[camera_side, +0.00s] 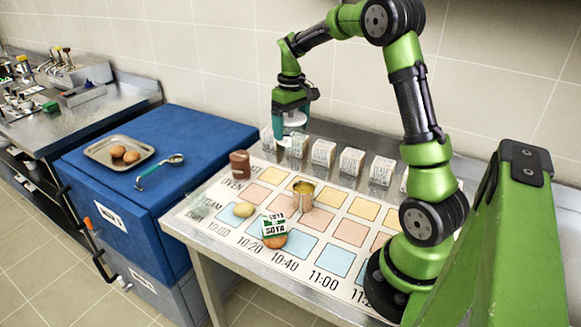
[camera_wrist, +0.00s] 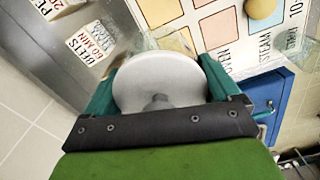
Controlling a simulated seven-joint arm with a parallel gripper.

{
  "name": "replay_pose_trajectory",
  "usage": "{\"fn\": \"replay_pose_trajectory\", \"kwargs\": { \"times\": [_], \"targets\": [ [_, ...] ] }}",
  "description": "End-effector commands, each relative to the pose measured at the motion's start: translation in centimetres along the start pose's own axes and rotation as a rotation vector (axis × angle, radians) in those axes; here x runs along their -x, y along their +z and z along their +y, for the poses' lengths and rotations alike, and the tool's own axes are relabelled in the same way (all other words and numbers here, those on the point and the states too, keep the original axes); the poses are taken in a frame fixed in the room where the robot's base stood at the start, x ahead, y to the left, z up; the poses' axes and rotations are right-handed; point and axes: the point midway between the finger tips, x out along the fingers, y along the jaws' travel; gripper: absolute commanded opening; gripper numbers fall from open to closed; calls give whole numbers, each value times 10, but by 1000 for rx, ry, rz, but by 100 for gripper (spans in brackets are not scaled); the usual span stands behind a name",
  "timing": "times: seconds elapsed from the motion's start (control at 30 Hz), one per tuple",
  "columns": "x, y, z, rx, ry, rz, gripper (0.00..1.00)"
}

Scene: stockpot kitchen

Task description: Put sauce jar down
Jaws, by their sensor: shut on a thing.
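My gripper (camera_side: 291,112) hangs above the back edge of the steel table, near the row of white label blocks. In the wrist view its teal fingers close on both sides of a round white-topped thing, which I take to be the sauce jar (camera_wrist: 140,82). Clear edges show around the white top. In the side view the held thing is small and partly covered by the fingers; I cannot tell whether its bottom touches anything.
The printed chart (camera_side: 325,251) has coloured squares. On it are an open tin (camera_side: 303,196), a pale round item (camera_side: 244,209) and a SOYA packet (camera_side: 274,226) by a brown round item (camera_side: 275,242). Label blocks (camera_side: 322,152) line the back. A tray (camera_side: 100,152) and ladle (camera_side: 152,175) lie left.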

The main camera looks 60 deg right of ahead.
Motion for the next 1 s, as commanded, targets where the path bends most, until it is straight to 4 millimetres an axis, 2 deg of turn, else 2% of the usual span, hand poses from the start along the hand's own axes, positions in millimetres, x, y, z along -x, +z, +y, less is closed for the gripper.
{"fn": "replay_pose_trajectory", "kwargs": {
  "times": [0.17,0.27,0.47,0.6,0.8,0.9,1.0],
  "targets": [
    [13,23,31,-75,2,3,25],
    [17,45,50,-103,2,3,25],
    [19,105,87,-121,0,2,25],
    [14,154,103,-95,1,3,25],
    [-1,218,108,-8,0,2,25],
    [-10,239,103,52,0,2,25],
    [-18,252,98,118,0,1,25]
  ]
}}
